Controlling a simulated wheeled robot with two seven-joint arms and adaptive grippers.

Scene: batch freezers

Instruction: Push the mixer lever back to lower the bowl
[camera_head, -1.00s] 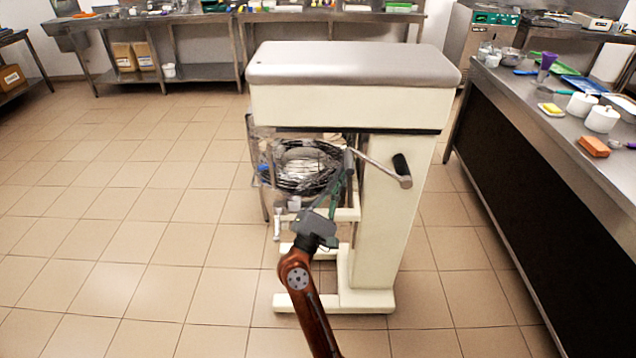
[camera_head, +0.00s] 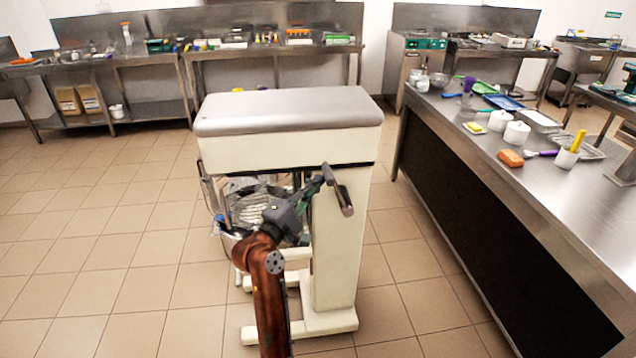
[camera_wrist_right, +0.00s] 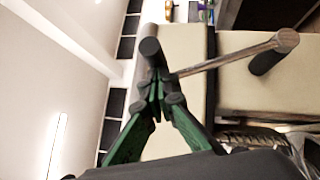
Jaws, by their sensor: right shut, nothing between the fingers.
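The mixer (camera_head: 341,250) is a tall cream machine with a grey top, standing on the floor ahead. Its lever (camera_head: 345,201) sticks out from the column's side, with a black grip at the end. In the right wrist view the lever shows as a metal rod (camera_wrist_right: 232,56) with that grip and a dark round hub. The bowl (camera_head: 228,238) with its wire guard is partly hidden behind my arm. My right gripper (camera_head: 322,180) is shut and empty. Its fingertips are close below the hub; I cannot tell if they touch. My left gripper is out of view.
A long steel counter (camera_head: 580,215) with white pots and an orange block runs along the right. Steel tables (camera_head: 270,50) line the back wall. Tiled floor (camera_head: 110,240) is open on the left, with a narrower strip between mixer and counter.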

